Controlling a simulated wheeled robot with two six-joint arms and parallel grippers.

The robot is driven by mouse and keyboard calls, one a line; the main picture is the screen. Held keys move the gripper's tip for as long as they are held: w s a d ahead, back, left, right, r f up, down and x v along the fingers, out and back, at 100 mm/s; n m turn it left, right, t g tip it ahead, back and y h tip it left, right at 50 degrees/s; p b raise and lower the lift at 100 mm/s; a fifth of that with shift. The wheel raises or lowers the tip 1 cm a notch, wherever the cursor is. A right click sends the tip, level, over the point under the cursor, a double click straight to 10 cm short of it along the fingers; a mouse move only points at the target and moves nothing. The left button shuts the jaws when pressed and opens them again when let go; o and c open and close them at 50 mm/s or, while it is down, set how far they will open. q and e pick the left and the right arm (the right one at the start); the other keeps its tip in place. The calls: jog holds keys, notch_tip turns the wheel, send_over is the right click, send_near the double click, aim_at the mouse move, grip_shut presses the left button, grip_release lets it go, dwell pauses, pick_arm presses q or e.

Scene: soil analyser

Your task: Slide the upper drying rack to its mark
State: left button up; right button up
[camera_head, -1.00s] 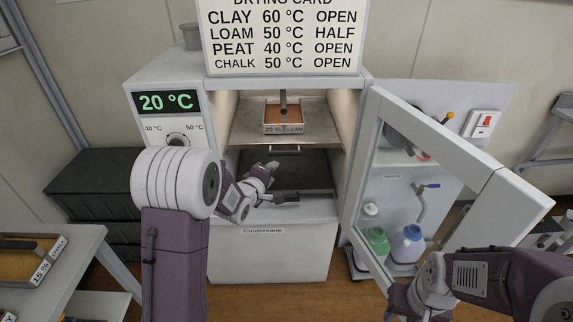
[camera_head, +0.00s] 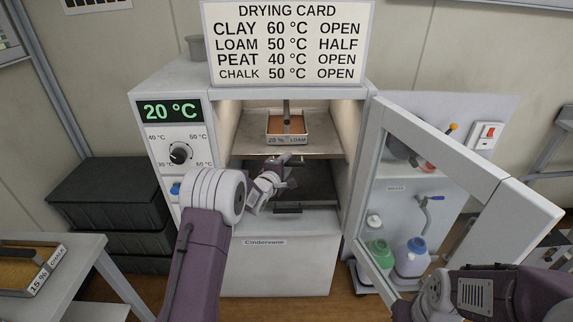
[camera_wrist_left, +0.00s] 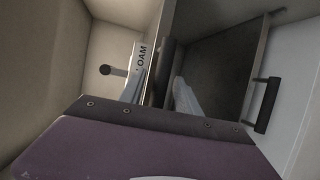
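The upper drying rack (camera_head: 247,137) is a grey shelf in the lit oven chamber. A tray labelled 20 % LOAM (camera_head: 287,139) sits on it, also partly seen in the wrist view (camera_wrist_left: 142,58). My left gripper (camera_head: 288,170) is at the rack's front edge and hides its handle in the head view. In the left wrist view its fingers (camera_wrist_left: 165,95) stand apart on either side of a dark bar (camera_wrist_left: 165,65), apparently that handle; contact is unclear. I cannot make out a mark for the rack. My right gripper is mostly cut off at the bottom right.
The lower rack's handle (camera_head: 287,210) is just below my left gripper; it shows in the wrist view (camera_wrist_left: 266,105). The glass oven door (camera_head: 490,170) stands open to the right. Bottles (camera_head: 410,257) stand behind it. The control panel reads 20 °C (camera_head: 168,111).

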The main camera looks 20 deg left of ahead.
pick_arm(q)
grip_shut()
dwell(1.4)
